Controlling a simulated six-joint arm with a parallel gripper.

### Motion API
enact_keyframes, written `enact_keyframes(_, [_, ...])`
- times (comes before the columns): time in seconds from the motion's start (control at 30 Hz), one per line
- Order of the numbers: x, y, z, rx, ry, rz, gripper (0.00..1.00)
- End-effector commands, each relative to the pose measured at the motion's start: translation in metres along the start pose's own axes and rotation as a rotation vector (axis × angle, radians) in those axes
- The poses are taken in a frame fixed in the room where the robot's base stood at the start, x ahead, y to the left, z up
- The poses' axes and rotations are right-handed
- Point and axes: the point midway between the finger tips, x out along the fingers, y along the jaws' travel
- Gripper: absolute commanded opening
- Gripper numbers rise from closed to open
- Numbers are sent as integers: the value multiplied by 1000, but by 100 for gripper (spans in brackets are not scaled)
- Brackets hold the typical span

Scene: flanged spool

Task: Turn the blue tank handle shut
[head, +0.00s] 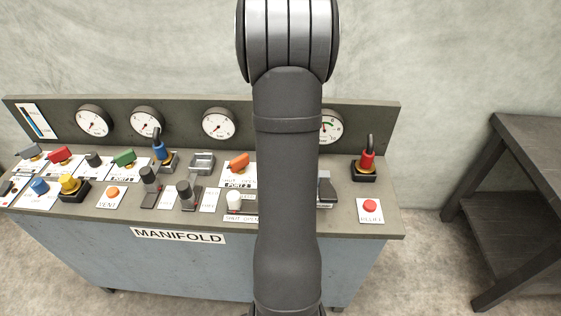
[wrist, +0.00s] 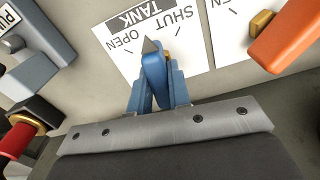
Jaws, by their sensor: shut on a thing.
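The blue tank handle (wrist: 156,68) shows in the wrist view, on a white plate (wrist: 112,58) reading TANK, OPEN and SHUT, upside down in this view. Its grey pointer tip lies between the OPEN and SHUT words. My gripper (wrist: 158,88) is shut on the handle, with one blue finger on each side. In the head view my arm hides the tank handle and the gripper.
The head view shows the crowded manifold panel (head: 345,225) with gauges and a dark side table (head: 515,150).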

Motion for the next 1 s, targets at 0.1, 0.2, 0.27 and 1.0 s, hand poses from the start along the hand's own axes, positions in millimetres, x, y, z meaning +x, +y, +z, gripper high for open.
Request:
enact_keyframes(0.1, [0,0,0,109,0,0,0])
enact_keyframes(0.2, [0,0,0,204,0,0,0])
enact_keyframes(0.27, [0,0,0,259,0,0,0])
enact_keyframes(1.0, [0,0,0,667,0,-1,0])
